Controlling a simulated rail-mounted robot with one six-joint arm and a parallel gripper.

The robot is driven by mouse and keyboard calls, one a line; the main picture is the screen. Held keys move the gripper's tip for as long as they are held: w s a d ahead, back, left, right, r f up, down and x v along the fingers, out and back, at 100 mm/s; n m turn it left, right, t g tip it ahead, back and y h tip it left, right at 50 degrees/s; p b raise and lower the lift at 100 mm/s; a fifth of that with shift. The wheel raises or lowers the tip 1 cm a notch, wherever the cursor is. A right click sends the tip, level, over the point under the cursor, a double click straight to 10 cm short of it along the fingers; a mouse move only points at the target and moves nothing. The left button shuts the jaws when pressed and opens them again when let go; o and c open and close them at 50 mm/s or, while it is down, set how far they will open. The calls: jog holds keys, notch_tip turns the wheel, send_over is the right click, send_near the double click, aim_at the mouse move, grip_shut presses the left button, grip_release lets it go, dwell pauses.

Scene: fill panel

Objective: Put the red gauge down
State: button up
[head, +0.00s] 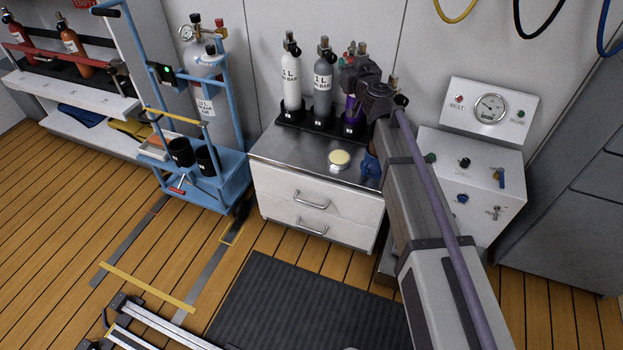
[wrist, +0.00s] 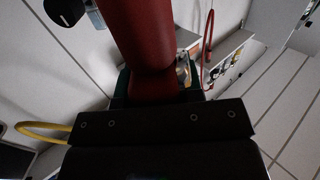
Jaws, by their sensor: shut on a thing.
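The red gauge (wrist: 148,45) fills the upper middle of the wrist view as a smooth red body, and its dial face does not show. My gripper (wrist: 155,85) is shut on it; the dark gripper body covers the lower part of that view. In the head view my gripper (head: 358,75) is at the end of my arm, above the right side of the bottle rack on the metal-topped cabinet. The gauge is mostly hidden there by my gripper and wrist. I cannot tell whether it touches anything below.
A white bottle (head: 291,80), a grey bottle (head: 323,85) and a partly hidden purple bottle (head: 352,112) stand in the black rack (head: 318,126). A panel with a dial (head: 490,108) stands right. A blue trolley (head: 225,180) stands left.

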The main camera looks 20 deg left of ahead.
jog(key=s+a+f+n+g+y+b, duration=0.1)
jog(key=s+a+f+b, duration=0.2)
jog(key=f+b, duration=0.5)
jog(key=s+a+f+y+b, duration=0.1)
jog(key=s+a+f+b, duration=0.2)
jog(key=f+b, duration=0.5)
jog(key=b, duration=0.9)
send_over(317, 167)
notch_tip(317, 167, down, 13)
jog(key=shift+a+r, duration=0.1)
jog(key=shift+r, duration=0.1)
jog(key=shift+r+p, duration=0.3)
jog(key=shift+p, duration=0.05)
jog(key=shift+f, duration=0.2)
jog(key=o, duration=1)
jog(key=shift+o, duration=0.2)
jog(key=shift+r, duration=0.1)
